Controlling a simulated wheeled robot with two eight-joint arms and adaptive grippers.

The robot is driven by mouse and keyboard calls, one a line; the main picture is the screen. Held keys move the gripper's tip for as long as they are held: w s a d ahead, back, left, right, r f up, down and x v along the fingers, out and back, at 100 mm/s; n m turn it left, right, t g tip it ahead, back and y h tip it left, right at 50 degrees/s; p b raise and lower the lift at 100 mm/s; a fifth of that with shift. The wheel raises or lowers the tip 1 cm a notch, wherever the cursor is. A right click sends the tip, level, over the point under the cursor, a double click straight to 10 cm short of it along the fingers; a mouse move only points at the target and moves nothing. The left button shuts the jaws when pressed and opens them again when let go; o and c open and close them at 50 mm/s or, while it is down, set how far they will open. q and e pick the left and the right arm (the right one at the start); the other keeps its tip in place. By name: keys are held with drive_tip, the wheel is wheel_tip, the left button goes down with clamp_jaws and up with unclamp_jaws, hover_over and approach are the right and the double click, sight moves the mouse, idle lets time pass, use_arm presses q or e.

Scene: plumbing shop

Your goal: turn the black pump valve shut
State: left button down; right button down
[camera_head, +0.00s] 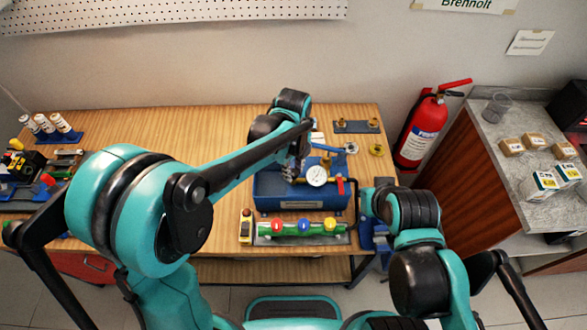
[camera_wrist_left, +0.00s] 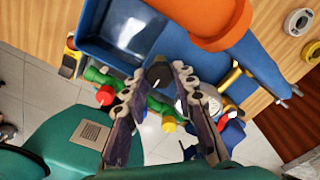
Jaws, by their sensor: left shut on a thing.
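The blue pump (camera_head: 300,203) stands on the wooden bench, with a round white gauge (camera_head: 317,175) and a red lever (camera_head: 341,186). My left gripper (camera_head: 292,172) reaches down to the pump's top left side; its arm hides part of that area. In the left wrist view, the black valve knob (camera_wrist_left: 158,73) sits between the fingertips of my left gripper (camera_wrist_left: 160,80), which is shut on it. The blue tank (camera_wrist_left: 115,30) shows behind it. My right arm comes in at the right; I cannot make out its fingers.
In front of the pump lies a green pipe piece with red, blue and yellow caps (camera_head: 330,223) on a tray, beside a yellow-and-black device (camera_head: 246,226). A blue bar (camera_head: 335,149) and brass fittings (camera_head: 376,150) are behind. The bench (camera_head: 150,125) is clear at back left.

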sight(294, 172)
idle(0.3)
use_arm(q)
drive_tip(key=c, duration=1.2)
unclamp_jaws()
wheel_tip(294, 172, up, 12)
